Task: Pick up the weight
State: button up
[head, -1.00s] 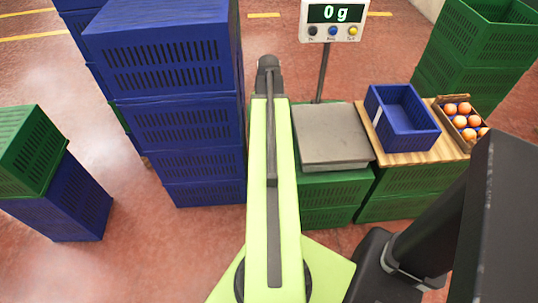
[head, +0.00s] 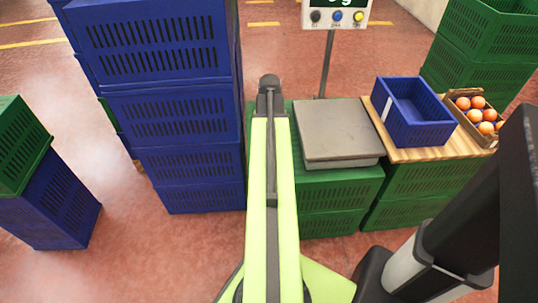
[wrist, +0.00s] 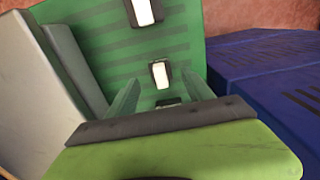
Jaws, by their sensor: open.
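Several small dark blocks with white faces stand in a row on a green crate top in the wrist view; one block (wrist: 160,75) is near the middle and another (wrist: 143,12) is farther off. They look like the weights. A third is partly hidden low between the fingers, behind my gripper's dark edge. My gripper (wrist: 163,93) is open, its two greenish fingers apart and pointing at the green top, with nothing visibly held. In the head view my arm hides the gripper and the blocks.
A grey scale platform (head: 336,130) sits on green crates, right of my arm. Beyond it are an empty blue crate (head: 416,133) and a box of oranges (head: 493,140) on a wooden board. A tall blue crate stack (head: 175,120) stands close on the left.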

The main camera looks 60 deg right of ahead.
notch_tip(320, 180, down, 4)
jog(key=shift+r+b, duration=0.2)
jog(key=shift+b, duration=0.95)
jog(key=shift+r, duration=0.15)
grip_shut()
